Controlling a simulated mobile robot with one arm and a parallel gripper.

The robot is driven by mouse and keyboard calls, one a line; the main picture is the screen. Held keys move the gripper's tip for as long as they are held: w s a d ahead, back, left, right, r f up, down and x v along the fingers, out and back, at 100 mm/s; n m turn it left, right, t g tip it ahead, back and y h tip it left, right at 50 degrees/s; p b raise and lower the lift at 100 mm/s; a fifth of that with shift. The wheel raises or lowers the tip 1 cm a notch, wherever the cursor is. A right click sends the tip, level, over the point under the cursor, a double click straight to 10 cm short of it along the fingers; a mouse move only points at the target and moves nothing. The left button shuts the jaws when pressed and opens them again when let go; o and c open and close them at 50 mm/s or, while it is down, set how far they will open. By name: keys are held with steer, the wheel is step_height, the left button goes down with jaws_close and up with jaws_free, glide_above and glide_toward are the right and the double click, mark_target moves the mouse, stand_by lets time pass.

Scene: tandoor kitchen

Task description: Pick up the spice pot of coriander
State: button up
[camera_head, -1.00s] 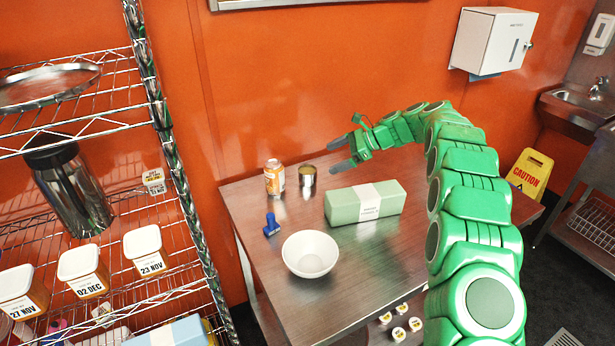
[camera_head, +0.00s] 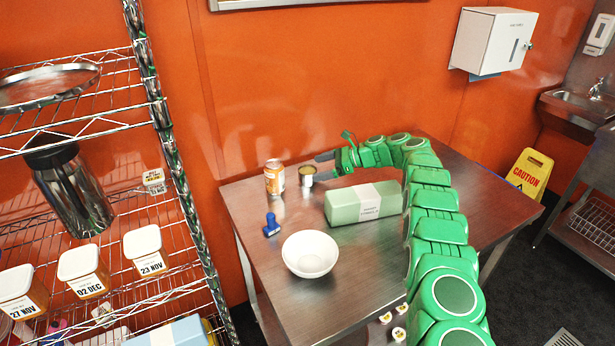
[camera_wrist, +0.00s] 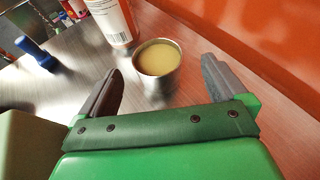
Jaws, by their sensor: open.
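A small round metal pot (camera_head: 307,178), likely the spice pot, stands upright near the back of the steel table. In the wrist view the pot (camera_wrist: 158,72) is open-topped and filled with something pale yellow-green; no coriander label is readable. My gripper (camera_head: 320,166) is open and low over the table, just right of the pot. In the wrist view my gripper's fingers (camera_wrist: 160,66) point toward the pot, which lies ahead and between their tips. The gripper holds nothing.
An orange-and-white can (camera_head: 275,178) stands close left of the pot. A blue stamp-like object (camera_head: 271,225), a white bowl (camera_head: 310,255) and a green box (camera_head: 350,208) are nearer on the steel table (camera_head: 262,272). The orange wall (camera_head: 270,110) is close behind.

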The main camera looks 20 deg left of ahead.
mark_target(304, 169)
steer(key=shift+x, duration=3.3)
steer(key=shift+s, duration=0.15)
steer(key=shift+c, duration=0.3)
steer(key=c, duration=1)
steer(key=shift+r, duration=0.15)
steer(key=shift+c, duration=0.2)
step_height(304, 169, up, 3)
steer(key=shift+r, duration=0.15)
steer(key=s+d+r, duration=0.6)
steer(key=s+r, duration=0.3)
steer(key=s, duration=0.3)
steer(key=shift+s+d+r, duration=0.15)
steer(key=shift+d+r, duration=0.1)
